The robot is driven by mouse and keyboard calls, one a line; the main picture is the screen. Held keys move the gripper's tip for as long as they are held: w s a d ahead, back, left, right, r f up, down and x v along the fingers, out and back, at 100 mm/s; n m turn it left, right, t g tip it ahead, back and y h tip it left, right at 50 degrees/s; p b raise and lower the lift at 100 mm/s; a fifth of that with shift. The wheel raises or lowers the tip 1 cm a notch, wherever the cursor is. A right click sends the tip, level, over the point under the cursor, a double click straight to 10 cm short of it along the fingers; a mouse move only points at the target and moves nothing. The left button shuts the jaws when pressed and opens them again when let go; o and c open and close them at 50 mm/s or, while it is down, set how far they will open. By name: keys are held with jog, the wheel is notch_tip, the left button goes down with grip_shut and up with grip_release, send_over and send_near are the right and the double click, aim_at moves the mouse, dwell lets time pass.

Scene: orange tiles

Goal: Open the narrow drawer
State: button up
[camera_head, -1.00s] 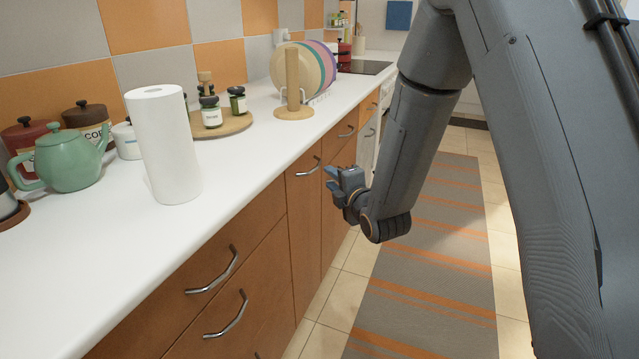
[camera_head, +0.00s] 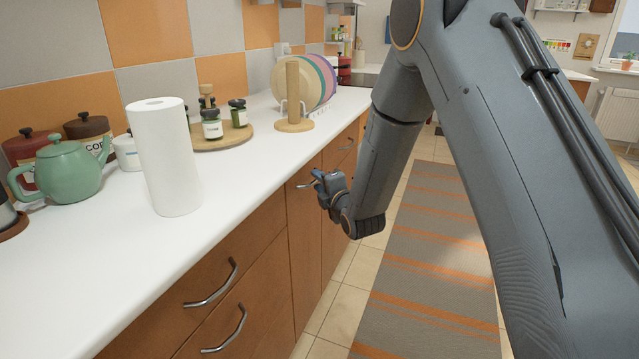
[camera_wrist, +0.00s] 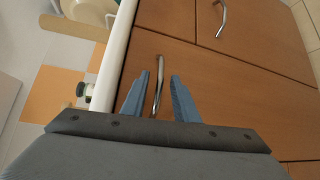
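The narrow drawer (camera_head: 302,244) is a tall, slim brown wooden front beneath the white counter. Its curved metal handle (camera_head: 306,184) sits near the top and is partly covered by my gripper (camera_head: 318,178) in the head view. In the wrist view, the handle (camera_wrist: 158,88) lies between the two blue fingers of my gripper (camera_wrist: 160,82), which are spread apart with space on both sides. The front looks flush with its neighbours. I cannot tell whether the fingers touch the handle.
Wide drawers with metal handles (camera_head: 213,287) are nearer me on the left. Another handle (camera_wrist: 221,18) shows on the neighbouring front. The counter (camera_head: 110,262) holds a paper towel roll (camera_head: 165,155) and a green teapot (camera_head: 65,170). A striped rug (camera_head: 425,270) covers open floor to the right.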

grip_shut()
dwell(1.3)
